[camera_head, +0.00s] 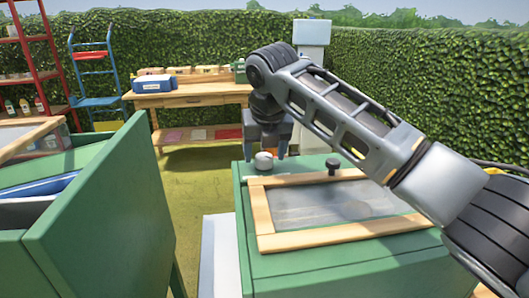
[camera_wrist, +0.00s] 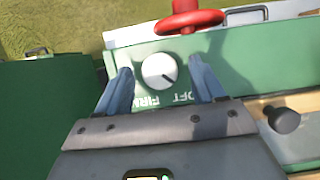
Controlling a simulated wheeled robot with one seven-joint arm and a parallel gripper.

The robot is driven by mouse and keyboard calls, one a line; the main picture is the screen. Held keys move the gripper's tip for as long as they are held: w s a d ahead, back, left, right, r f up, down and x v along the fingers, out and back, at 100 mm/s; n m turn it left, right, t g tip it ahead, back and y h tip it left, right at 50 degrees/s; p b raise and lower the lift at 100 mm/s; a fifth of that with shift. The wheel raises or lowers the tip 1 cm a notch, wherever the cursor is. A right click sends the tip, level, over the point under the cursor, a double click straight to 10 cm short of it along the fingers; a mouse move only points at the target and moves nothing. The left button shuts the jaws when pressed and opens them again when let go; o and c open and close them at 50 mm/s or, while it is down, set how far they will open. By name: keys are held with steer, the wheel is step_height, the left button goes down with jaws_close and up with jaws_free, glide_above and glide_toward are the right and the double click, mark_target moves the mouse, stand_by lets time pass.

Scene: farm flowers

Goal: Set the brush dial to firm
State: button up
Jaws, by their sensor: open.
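The brush dial is a round white knob (camera_wrist: 159,70) on the green cabinet top (camera_wrist: 222,95). A short dark mark on it points to the lower right in the wrist view, toward lettering that reads "OFT" (camera_wrist: 185,97). The word "FIRM" (camera_wrist: 150,101) is at the lower left, partly covered by my gripper. The knob also shows in the head view (camera_head: 263,161). My gripper (camera_wrist: 161,68) is open, with one blue finger on each side of the knob. I cannot tell whether they touch it. In the head view my gripper (camera_head: 266,156) points down over the knob.
A red handwheel (camera_wrist: 187,20) stands just beyond the dial. A black knob (camera_wrist: 284,119) sits on the wood-framed lid (camera_head: 345,205) to the right. A green bin (camera_head: 105,215) stands at the left, with grass between. A wooden workbench (camera_head: 195,98) is behind.

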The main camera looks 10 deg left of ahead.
steer(key=shift+f, duration=0.3)
steer(key=shift+a, duration=0.1)
steer(key=c, duration=1.1)
